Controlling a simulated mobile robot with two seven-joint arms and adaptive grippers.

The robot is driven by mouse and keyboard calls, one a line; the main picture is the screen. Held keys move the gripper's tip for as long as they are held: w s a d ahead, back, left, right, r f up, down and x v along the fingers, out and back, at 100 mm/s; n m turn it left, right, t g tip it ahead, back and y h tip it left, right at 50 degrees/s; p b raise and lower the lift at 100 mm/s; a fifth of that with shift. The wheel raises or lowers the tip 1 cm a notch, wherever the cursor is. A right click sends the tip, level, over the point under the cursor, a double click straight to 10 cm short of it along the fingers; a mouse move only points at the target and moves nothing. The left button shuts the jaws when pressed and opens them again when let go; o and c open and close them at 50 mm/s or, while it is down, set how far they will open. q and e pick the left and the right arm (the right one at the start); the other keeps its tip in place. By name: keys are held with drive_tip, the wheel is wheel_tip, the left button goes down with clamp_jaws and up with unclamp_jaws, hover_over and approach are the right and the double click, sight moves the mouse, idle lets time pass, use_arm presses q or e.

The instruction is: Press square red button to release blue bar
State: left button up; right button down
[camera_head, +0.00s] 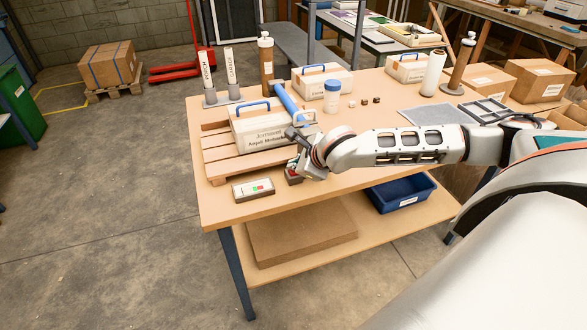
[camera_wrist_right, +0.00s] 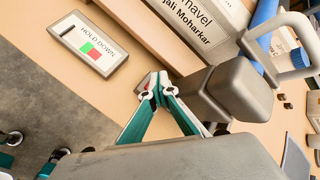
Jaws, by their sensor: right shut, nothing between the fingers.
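A pale control box (camera_head: 253,188) lies near the table's front left; it also shows in the right wrist view (camera_wrist_right: 88,43), marked "HOLD DOWN". It bears a green square (camera_wrist_right: 86,47) and a red square (camera_wrist_right: 95,54). A blue bar (camera_head: 287,97) slants behind the gripper and shows in the wrist view (camera_wrist_right: 264,14).
A lettered white case (camera_head: 262,128) stands on a wooden pallet (camera_head: 216,160) behind the control box. A grey block (camera_wrist_right: 240,90) with a pale curved handle (camera_wrist_right: 305,35) is close to my right gripper. A white jar (camera_head: 331,98) stands behind.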

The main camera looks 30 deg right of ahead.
drive_tip(key=shift+r+p, duration=0.9)
drive_tip(key=shift+r, duration=2.5)
